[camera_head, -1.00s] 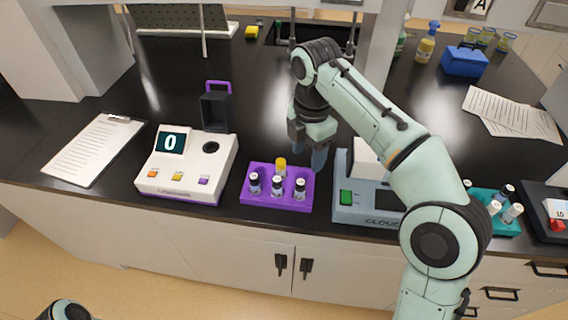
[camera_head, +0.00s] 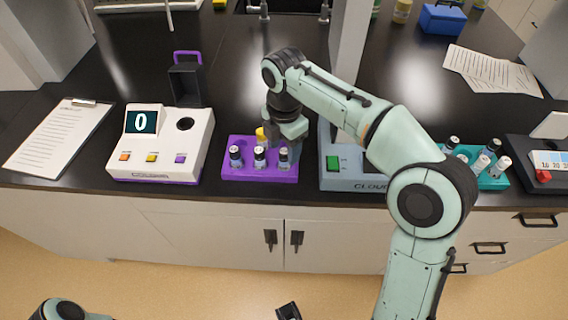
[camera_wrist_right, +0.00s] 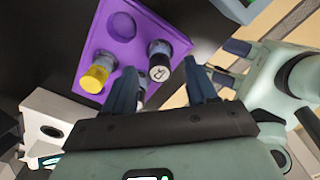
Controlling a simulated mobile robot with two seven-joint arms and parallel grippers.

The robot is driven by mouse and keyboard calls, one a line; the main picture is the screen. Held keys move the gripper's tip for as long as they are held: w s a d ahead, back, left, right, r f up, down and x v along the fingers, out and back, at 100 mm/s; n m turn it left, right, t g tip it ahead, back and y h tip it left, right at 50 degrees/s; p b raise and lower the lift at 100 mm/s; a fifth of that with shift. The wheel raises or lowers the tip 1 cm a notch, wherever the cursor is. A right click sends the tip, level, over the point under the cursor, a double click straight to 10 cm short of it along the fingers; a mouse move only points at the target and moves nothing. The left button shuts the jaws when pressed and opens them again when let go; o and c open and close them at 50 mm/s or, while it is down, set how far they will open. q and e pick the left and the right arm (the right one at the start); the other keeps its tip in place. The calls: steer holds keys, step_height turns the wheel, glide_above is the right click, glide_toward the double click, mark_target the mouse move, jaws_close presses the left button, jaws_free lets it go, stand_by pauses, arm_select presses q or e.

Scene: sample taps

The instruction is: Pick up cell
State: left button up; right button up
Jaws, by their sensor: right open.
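Several small vials stand upright in the purple rack (camera_head: 235,172) on the bench. My right gripper (camera_head: 284,142) is open over the right part of the rack, pointing down. The yellow-capped vial (camera_wrist_right: 94,76) is outside the left finger. No task line detail shows which vial is the cell.
A white meter (camera_head: 160,147) reading 0, with a raised black lid (camera_head: 187,84), stands left of the rack. A grey-blue device (camera_head: 350,178) is close on the right. A teal rack (camera_head: 492,180) holds more vials. A clipboard (camera_head: 58,135) lies far left.

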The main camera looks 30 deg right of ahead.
step_height(320, 180, down, 2)
steer(key=shift+f, duration=0.2)
steer(key=c, duration=0.9)
steer(key=shift+c, duration=0.2)
steer(key=shift+r, duration=0.1)
